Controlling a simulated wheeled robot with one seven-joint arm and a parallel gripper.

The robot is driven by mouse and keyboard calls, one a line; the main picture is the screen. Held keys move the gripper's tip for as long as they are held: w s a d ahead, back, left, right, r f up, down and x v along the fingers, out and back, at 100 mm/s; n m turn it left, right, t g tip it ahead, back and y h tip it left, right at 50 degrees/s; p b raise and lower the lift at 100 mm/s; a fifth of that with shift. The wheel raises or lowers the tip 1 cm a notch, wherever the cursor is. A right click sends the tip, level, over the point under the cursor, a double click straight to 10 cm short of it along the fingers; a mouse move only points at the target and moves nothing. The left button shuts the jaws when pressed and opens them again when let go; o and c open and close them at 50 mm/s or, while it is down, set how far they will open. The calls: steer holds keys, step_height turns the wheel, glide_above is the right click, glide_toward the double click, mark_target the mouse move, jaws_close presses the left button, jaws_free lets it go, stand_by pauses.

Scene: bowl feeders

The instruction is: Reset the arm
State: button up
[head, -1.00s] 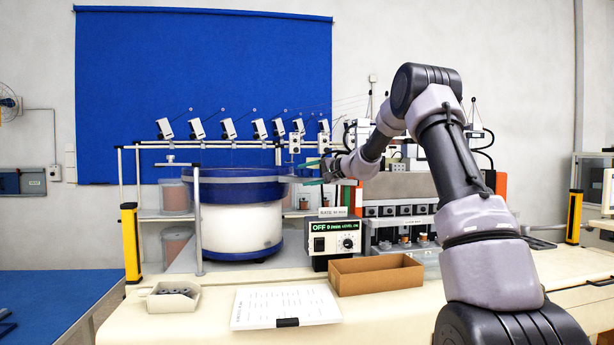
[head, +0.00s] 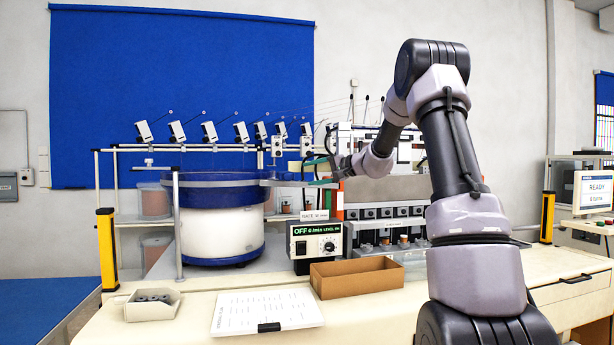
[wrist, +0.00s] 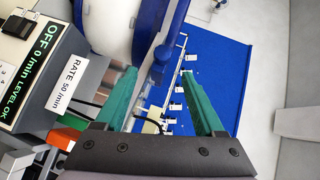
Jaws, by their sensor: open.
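My gripper (head: 318,171) is held out above the bench, just right of the blue-and-white bowl feeder (head: 221,222) and above the control box. In the wrist view its two green fingers (wrist: 164,100) stand apart with nothing between them. The bowl feeder (wrist: 113,30) shows close behind the left finger there. My arm reaches up from the lower right of the head view, bends at the top and comes down to the left.
A control box (head: 315,247) reads OFF. On the bench front are an open brown box (head: 356,283), a paper sheet (head: 265,310) and a small beige tray (head: 152,309) of dark parts. Yellow posts (head: 107,249) stand at both sides. A blue board (head: 180,90) hangs behind.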

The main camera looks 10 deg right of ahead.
steer(key=s+a+r+n+g+h, duration=0.15)
steer(key=s+a, duration=0.25)
steer(key=s, duration=0.7)
steer(key=s+a+r+n+g+h, duration=0.1)
steer(key=s+a+g, duration=0.25)
steer(key=s, duration=0.65)
steer(key=s+d+f+h, duration=0.2)
steer(key=s+f+h, duration=0.1)
steer(key=s, duration=0.9)
steer(key=s+d+f+h, duration=0.3)
steer(key=s, duration=0.9)
steer(key=shift+s+d+f+t, duration=0.15)
steer(key=shift+s+d+t, duration=0.05)
steer(key=shift+t, duration=0.2)
steer(key=shift+h, duration=0.25)
